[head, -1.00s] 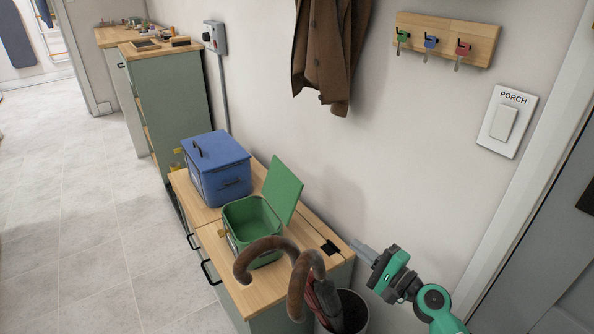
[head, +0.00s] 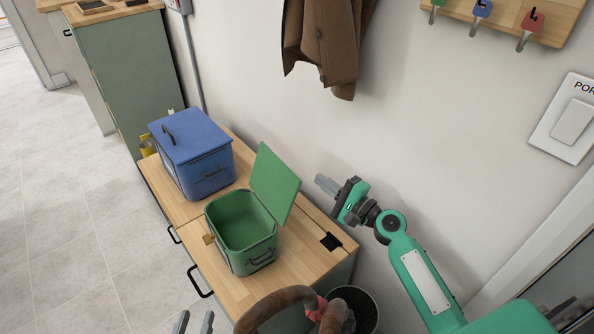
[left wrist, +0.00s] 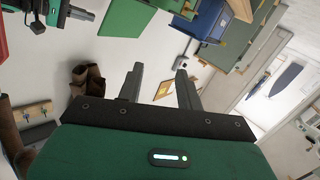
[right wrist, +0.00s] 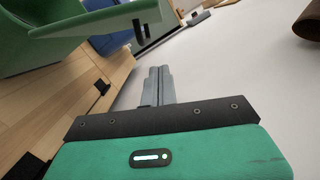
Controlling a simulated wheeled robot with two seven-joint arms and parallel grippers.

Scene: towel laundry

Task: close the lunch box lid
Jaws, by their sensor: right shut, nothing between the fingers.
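The green lunch box (head: 238,262) stands on the wooden cabinet top, open, with its empty inside showing. Its green lid (head: 276,184) stands raised at the wall side, tilted back. The box (right wrist: 35,40) and lid (right wrist: 95,20) also show at the upper left in the right wrist view. My right gripper (head: 322,183) is shut and empty, beside the wall, right of the lid and apart from it. Its closed fingers (right wrist: 159,70) also show in the right wrist view. My left gripper (head: 194,318) is open and empty at the bottom edge, in front of the cabinet.
A blue box (head: 195,160) with its lid shut stands left of the lunch box. A curved brown handle (head: 275,303) rises near a dark bin (head: 360,300) at the cabinet's right end. A brown coat (head: 320,45) hangs above.

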